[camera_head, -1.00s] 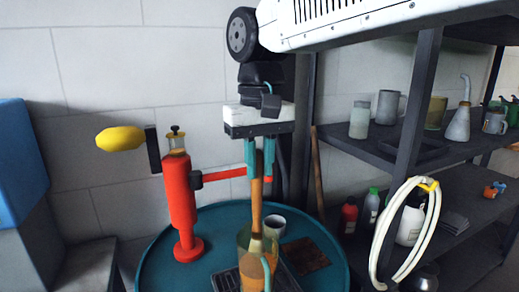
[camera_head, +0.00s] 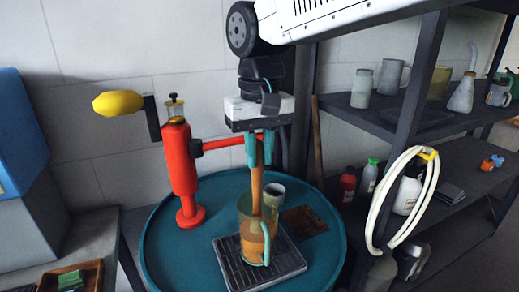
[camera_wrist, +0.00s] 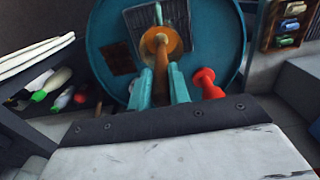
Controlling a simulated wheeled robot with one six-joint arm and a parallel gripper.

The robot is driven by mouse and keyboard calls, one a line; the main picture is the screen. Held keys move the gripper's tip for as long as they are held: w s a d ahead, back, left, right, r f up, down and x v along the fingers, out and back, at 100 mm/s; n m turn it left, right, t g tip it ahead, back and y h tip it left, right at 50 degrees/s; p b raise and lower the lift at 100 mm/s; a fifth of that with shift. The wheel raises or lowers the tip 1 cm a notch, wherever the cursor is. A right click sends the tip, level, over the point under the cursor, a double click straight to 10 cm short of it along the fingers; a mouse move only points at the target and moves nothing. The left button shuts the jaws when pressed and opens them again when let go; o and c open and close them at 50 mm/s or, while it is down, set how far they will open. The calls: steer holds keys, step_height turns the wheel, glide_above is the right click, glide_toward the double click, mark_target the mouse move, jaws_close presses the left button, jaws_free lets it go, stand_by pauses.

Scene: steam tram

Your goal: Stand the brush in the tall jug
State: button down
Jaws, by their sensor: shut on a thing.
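My gripper (camera_head: 260,148) is above the round teal table and shut on the upper end of the brush's wooden handle (camera_head: 257,185). The brush is nearly upright, with its lower end inside the tall jug (camera_head: 243,232). The jug is see-through amber with a teal handle and stands on a dark ribbed tray (camera_head: 291,262). The wrist view looks down past the gripper (camera_wrist: 160,84) along the brush handle (camera_wrist: 161,62) into the jug. I cannot tell whether the brush touches the jug's bottom.
A grey cup (camera_head: 274,193) stands behind the jug, beside a brown flat patch (camera_head: 305,221). A red pump-like device (camera_head: 180,170) with a yellow knob stands left, its arm reaching behind my gripper. A dark shelf (camera_head: 385,120) with vessels and a hanging white hose (camera_head: 380,205) is at right.

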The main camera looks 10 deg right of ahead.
steer(key=c, duration=1.2)
jaws_free()
steer(key=shift+c, duration=0.2)
step_height(320, 180, up, 8)
steer(key=shift+f, duration=0.1)
steer(key=shift+w+f, duration=0.1)
steer(key=s+d+f+m, duration=0.1)
steer(key=s+d+f, duration=0.6)
steer(key=s+d, duration=0.2)
steer(key=s+d+f+m+t, duration=0.1)
steer(key=s+d+f+m, duration=0.1)
steer(key=s+d+f, duration=0.6)
steer(key=s+d, duration=0.1)
steer(key=d, duration=0.2)
steer(key=shift+s+d+f, duration=0.15)
steer(key=shift+s+d, duration=0.1)
steer(key=shift+s, duration=0.1)
